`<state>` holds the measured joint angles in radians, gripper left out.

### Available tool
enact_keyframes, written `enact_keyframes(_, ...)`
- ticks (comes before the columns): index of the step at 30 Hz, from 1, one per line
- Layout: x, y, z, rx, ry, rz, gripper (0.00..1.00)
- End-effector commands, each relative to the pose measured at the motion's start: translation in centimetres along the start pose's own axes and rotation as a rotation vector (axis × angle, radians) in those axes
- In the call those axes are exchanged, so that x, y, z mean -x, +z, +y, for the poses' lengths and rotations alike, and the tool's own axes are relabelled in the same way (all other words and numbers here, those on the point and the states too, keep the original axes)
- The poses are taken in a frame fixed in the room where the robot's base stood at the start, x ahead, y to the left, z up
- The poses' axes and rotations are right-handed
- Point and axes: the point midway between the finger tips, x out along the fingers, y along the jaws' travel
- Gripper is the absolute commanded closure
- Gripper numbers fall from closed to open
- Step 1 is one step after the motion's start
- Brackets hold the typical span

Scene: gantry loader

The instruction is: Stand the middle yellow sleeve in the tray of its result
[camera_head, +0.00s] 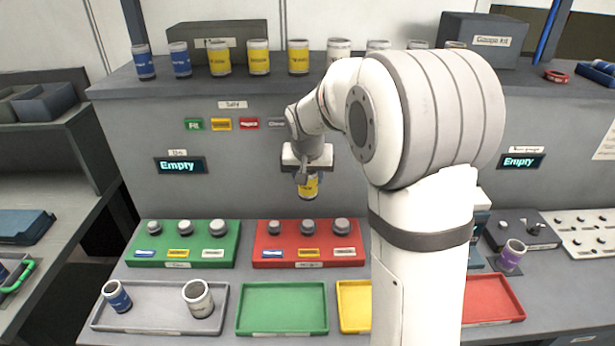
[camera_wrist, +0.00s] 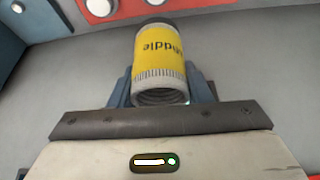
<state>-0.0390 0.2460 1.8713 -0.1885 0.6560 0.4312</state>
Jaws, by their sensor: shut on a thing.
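My gripper (camera_head: 306,176) is shut on a yellow sleeve (camera_head: 309,187) and holds it in the air in front of the grey back panel. In the wrist view the sleeve (camera_wrist: 161,62) lies between the blue fingers, its yellow label partly readable as "ddle". A green tray (camera_head: 283,308) lies empty on the bench. A yellow tray (camera_head: 354,304) is beside it, mostly hidden behind my arm. A red tray (camera_head: 492,300) shows partly at the right. A grey tray (camera_head: 152,306) holds a blue sleeve (camera_head: 117,297) and a white sleeve (camera_head: 198,298).
A green gauge block (camera_head: 182,256) and a red gauge block (camera_head: 308,258) with grey knobs stand behind the trays. Several blue, yellow and white sleeves line the shelf (camera_head: 280,82). A purple-banded cup (camera_head: 510,256) stands at the right. Displays (camera_head: 180,166) read "Empty".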

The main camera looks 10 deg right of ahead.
Motion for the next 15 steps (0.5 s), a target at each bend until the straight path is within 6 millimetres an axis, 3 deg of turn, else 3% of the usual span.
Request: enact_keyframes(15, 2.6, -1.1, 0.0, -0.001, -0.001, 0.003, 0.95)
